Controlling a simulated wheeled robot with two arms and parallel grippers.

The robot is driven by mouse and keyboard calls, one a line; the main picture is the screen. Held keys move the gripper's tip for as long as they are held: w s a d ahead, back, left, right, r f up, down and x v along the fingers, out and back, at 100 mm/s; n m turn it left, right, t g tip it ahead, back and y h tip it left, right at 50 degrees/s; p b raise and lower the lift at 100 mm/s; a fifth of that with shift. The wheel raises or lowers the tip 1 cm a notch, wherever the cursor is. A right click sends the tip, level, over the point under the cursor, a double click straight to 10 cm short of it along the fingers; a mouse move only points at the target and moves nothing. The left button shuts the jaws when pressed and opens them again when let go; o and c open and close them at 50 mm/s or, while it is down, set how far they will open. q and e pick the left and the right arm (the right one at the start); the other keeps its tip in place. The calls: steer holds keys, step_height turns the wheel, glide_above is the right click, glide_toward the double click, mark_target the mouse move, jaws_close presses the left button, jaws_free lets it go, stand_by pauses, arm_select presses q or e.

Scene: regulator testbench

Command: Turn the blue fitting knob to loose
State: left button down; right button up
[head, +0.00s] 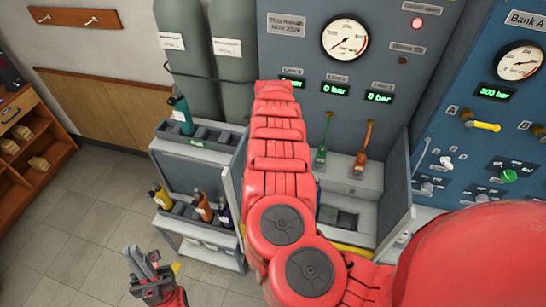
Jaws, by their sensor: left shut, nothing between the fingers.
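No blue fitting knob can be made out; my large red arm covers the middle of the grey testbench (388,75). A green fitting with a handle (321,154) and an orange one (363,156) stand on the bench to the right of that arm. My left gripper (146,262) is low at the left, over the floor, shut and empty, far from the bench fittings. My right gripper is not visible.
A grey rack (188,146) holds a teal bottle (180,112) above and several coloured bottles below. Tall grey cylinders (183,55) stand behind it. A blue panel (470,70) with yellow (484,126) and green (508,176) knobs is at right. Floor (75,215) is clear at left.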

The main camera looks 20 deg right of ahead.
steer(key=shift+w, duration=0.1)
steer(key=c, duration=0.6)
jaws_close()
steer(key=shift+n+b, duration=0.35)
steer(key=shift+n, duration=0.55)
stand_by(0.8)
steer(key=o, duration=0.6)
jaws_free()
